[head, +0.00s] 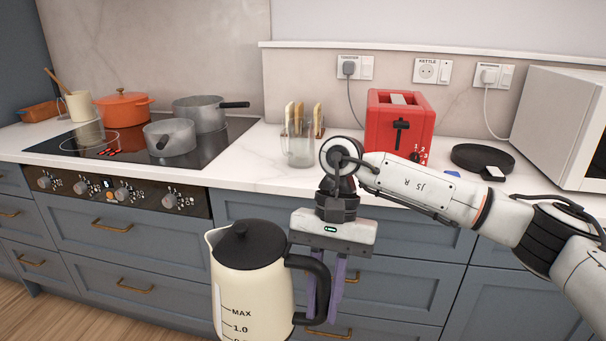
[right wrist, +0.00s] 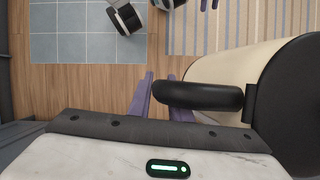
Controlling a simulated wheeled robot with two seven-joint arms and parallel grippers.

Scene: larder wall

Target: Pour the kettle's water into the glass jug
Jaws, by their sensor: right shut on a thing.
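The cream kettle (head: 250,285) with a black lid and black handle hangs upright in front of the drawers, below counter height. Its spout points left in the head view. My right gripper (head: 325,300) is shut on the kettle's handle; in the right wrist view the purple fingers (right wrist: 160,98) are at the black handle (right wrist: 200,96), beside the cream body (right wrist: 215,70). The glass jug (head: 299,147) stands on the counter near its front edge, above and behind the kettle. It looks empty. My left gripper is not in the head view.
A toast rack (head: 318,120) stands behind the jug, and a red toaster (head: 398,122) stands to its right. The hob (head: 215,135) with grey pans (head: 170,138) and an orange pot (head: 122,108) is on the left. A round black base (head: 482,158) lies near the microwave (head: 565,125).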

